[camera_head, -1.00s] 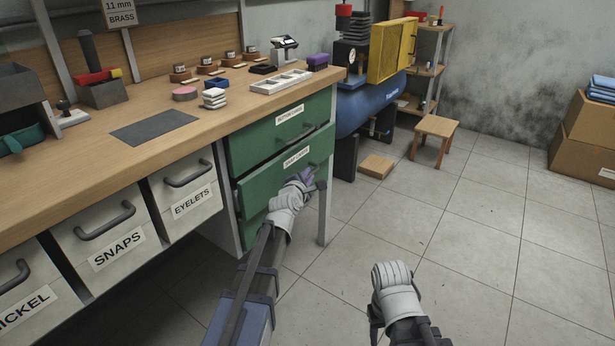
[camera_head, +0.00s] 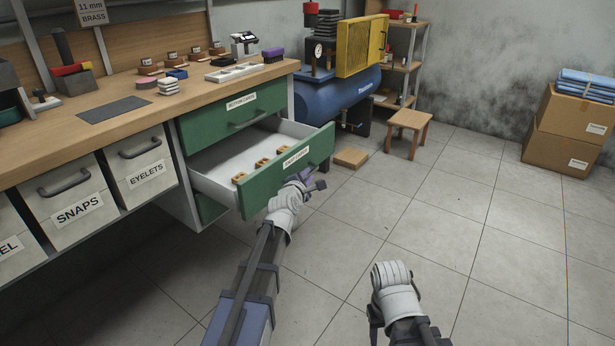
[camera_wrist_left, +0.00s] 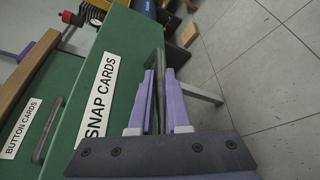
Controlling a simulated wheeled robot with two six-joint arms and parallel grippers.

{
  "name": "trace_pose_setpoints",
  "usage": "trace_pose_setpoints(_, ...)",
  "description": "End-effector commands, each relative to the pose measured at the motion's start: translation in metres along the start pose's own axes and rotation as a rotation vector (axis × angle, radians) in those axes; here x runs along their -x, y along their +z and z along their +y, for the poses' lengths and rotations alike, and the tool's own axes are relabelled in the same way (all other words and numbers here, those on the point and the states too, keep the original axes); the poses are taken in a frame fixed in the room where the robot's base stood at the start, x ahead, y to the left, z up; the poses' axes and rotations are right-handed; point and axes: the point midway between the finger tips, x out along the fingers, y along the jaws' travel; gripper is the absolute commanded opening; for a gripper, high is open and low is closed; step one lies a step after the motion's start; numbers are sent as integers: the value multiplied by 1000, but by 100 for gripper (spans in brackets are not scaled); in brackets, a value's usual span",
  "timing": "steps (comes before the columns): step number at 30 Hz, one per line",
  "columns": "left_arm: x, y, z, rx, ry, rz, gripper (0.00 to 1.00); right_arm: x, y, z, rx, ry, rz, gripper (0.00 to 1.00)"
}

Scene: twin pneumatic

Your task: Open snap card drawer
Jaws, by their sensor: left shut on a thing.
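The green snap card drawer (camera_head: 288,172) stands pulled out from the workbench in the head view, with a few small wooden pieces in its white interior (camera_head: 214,177). Its "SNAP CARDS" label (camera_wrist_left: 99,101) shows in the left wrist view. My left gripper (camera_head: 305,182) is at the drawer front; its purple fingers (camera_wrist_left: 159,100) are shut around the dark bar handle (camera_wrist_left: 160,82). My right arm's wrist (camera_head: 392,285) is low at the bottom of the head view; its fingers are hidden.
The shut green button card drawer (camera_head: 222,119) is just above. White bins labelled SNAPS (camera_head: 74,198) and EYELETS (camera_head: 140,167) are to the left. A stool (camera_head: 408,124), a blue compressor (camera_head: 335,98) and cardboard boxes (camera_head: 571,130) stand beyond. The tiled floor (camera_head: 440,200) on the right is clear.

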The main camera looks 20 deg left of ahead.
Motion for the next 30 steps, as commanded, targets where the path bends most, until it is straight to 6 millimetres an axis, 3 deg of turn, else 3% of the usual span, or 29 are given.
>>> trace_pose_setpoints(10,0,0,0,-1,0,0,0,0,0,0,0,0,0,50)
trace_pose_setpoints(11,0,0,0,-1,0,0,17,0,0,0,0,0,0,50)
trace_pose_setpoints(18,0,0,0,0,1,0,44,0,0,0,0,0,0,50)
trace_pose_setpoints(30,7,0,1,0,1,0,45,2,0,0,0,0,0,50)
